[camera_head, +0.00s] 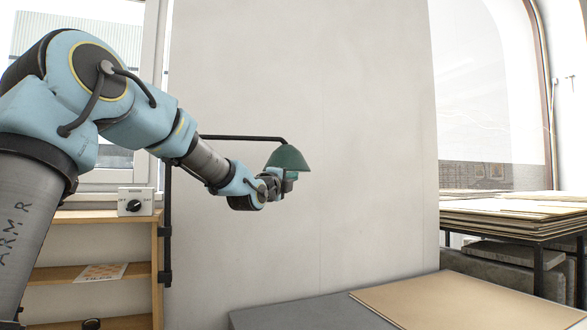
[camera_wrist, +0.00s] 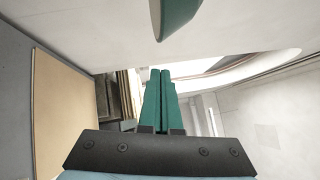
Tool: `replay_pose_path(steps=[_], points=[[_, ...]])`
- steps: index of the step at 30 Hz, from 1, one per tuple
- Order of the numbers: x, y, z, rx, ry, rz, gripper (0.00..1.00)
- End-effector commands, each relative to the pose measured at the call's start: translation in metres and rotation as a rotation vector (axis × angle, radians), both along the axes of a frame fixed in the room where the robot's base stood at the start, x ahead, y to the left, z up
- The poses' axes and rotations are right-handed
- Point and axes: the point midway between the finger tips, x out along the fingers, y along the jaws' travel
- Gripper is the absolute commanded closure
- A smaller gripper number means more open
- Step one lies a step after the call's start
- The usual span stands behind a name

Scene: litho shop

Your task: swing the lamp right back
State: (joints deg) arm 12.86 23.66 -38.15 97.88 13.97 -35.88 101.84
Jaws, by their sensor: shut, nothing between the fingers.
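The lamp has a dark green shade (camera_head: 288,158) on a thin black arm (camera_head: 245,138). The arm runs from an upright black post (camera_head: 167,225) at the left, partly hidden by my arm, out to the right in front of the pale wall. My gripper (camera_wrist: 160,72) has its green fingers together with nothing between them. In the head view it is just under the shade, and its fingertips are hard to make out. In the wrist view the shade (camera_wrist: 175,14) shows at the top edge, apart from the fingertips. I cannot tell whether any part of my gripper touches the lamp.
A wooden shelf unit (camera_head: 95,272) stands at the left with a small dial box (camera_head: 136,202) on top. A grey table (camera_head: 290,312) with a tan board (camera_head: 450,300) lies in front. Stacked boards (camera_head: 510,212) are at the right by a window. The wall right of the lamp is bare.

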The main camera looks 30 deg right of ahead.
Motion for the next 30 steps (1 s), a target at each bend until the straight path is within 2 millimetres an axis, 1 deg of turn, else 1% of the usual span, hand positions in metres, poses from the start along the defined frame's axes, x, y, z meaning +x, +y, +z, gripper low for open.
replay_pose_path(steps=[1, 7, 11, 15, 21, 30], points=[[0.006, -0.009, 0.006, -0.002, 0.005, -0.003, 1.0], [0.025, -0.036, 0.01, -0.001, 0.005, -0.001, 1.0], [0.045, -0.037, 0.015, -0.001, 0.005, 0.003, 1.0], [0.056, -0.039, 0.017, -0.001, 0.004, 0.001, 1.0], [0.063, -0.04, 0.017, 0.002, 0.001, 0.0, 1.0], [0.063, -0.04, 0.016, 0.001, 0.002, 0.0, 1.0]])
